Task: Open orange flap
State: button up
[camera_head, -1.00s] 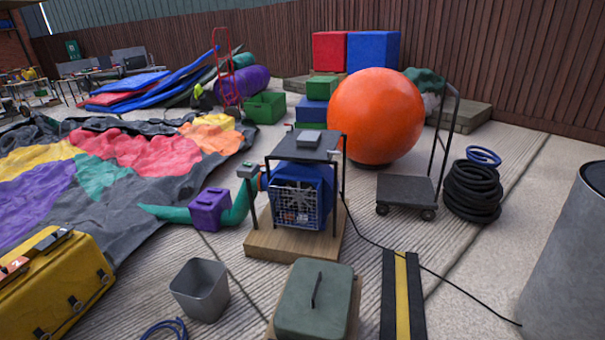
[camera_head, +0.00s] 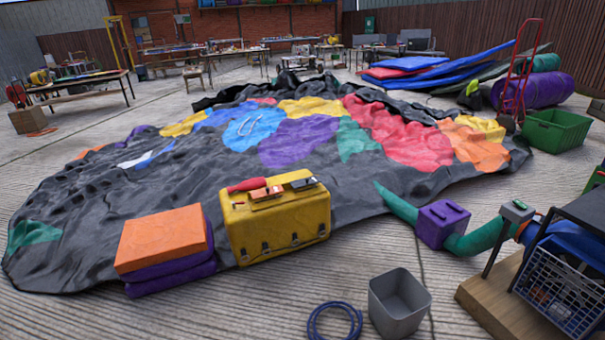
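An orange flat panel (camera_head: 160,238) lies on top of a stack of purple folded pieces (camera_head: 172,275), at the lower left in front of the deflated bouncy castle. It lies flat on the stack; I cannot tell whether it is hinged. The bouncy castle (camera_head: 80,220) is spread limp on the ground, dark grey with coloured patches. One orange patch (camera_head: 472,148) is at its right end. I cannot tell which orange piece is the flap. My gripper is not in view.
A yellow toolbox (camera_head: 278,226) with tools on its lid stands right of the orange panel. A grey bin (camera_head: 398,305) and blue coil (camera_head: 335,322) are in front. A purple box (camera_head: 442,224) on a green tube leads to the blower (camera_head: 565,275). Bare ground lies lower left.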

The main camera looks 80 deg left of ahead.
aim_at(263, 192)
jog(key=u, duration=2.65)
jog(key=i+l, duration=0.1)
jog(key=i, duration=0.45)
jog(key=i+l+u, duration=0.1)
jog(key=i, duration=0.4)
jog(key=i+l, duration=0.15)
jog(key=i, duration=0.4)
jog(key=i+l, duration=0.15)
jog(key=i, duration=0.35)
jog(key=i+j+u, duration=0.05)
